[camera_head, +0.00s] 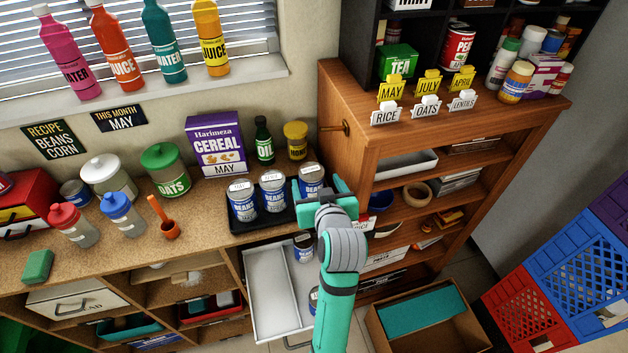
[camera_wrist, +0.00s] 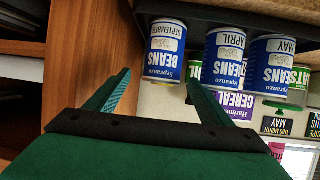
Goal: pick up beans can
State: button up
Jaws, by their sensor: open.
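Three blue-and-white beans cans stand in a row on a black tray (camera_head: 262,222) on the counter. In the wrist view the SEPTEMBER can lies just beyond the gap between my fingertips (camera_wrist: 158,82), not between the fingers.
A purple cereal box (camera_head: 215,145), an oil bottle (camera_head: 264,140) and a honey jar (camera_head: 295,140) stand behind the tray. A wooden shelf unit (camera_head: 350,105) rises close on the right. Below, an open drawer (camera_head: 270,290) holds more cans. A sign (camera_head: 118,118) reads THIS MONTH MAY.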

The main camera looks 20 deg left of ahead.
aim_at(312, 182)
jog(key=x, duration=0.3)
jog(key=shift+w+a+f, duration=0.15)
jog(key=shift+a, duration=0.15)
jog(key=shift+w+a+f, duration=0.15)
jog(key=shift+w+a, duration=0.1)
jog(key=shift+a, duration=0.2)
jog(key=shift+w+d+r+x, duration=0.1)
jog(key=shift+x, duration=1.15)
jog(key=shift+w+d+r+x, duration=0.1)
jog(key=shift+x, duration=1.15)
jog(key=c, duration=1.5)
